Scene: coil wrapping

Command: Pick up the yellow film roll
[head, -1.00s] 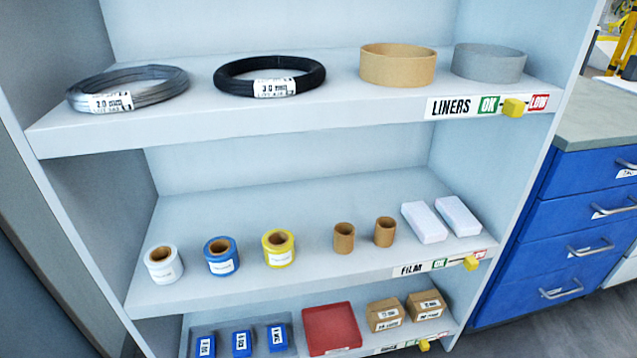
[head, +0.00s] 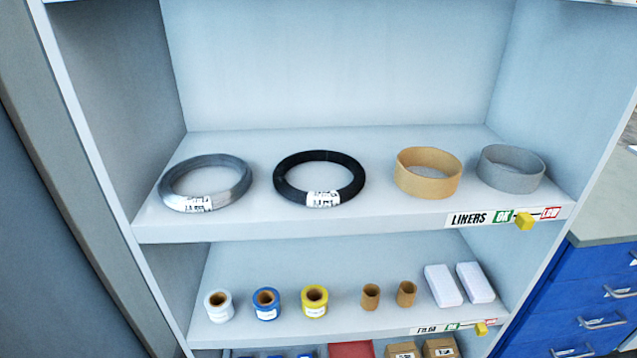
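The yellow film roll (head: 314,302) stands upright on the middle shelf, which carries the FILM label. It has a brown cardboard core and a white label on its front. A blue film roll (head: 266,304) stands just left of it, and a white film roll (head: 218,306) stands further left. Neither of my grippers shows in the head view.
Two small cardboard tubes (head: 370,297) and two white boxes (head: 443,286) stand right of the yellow roll. The shelf above (head: 160,232) holds wire coils and ring liners. The shelf's side walls bound the space. Blue drawers (head: 600,300) stand at right.

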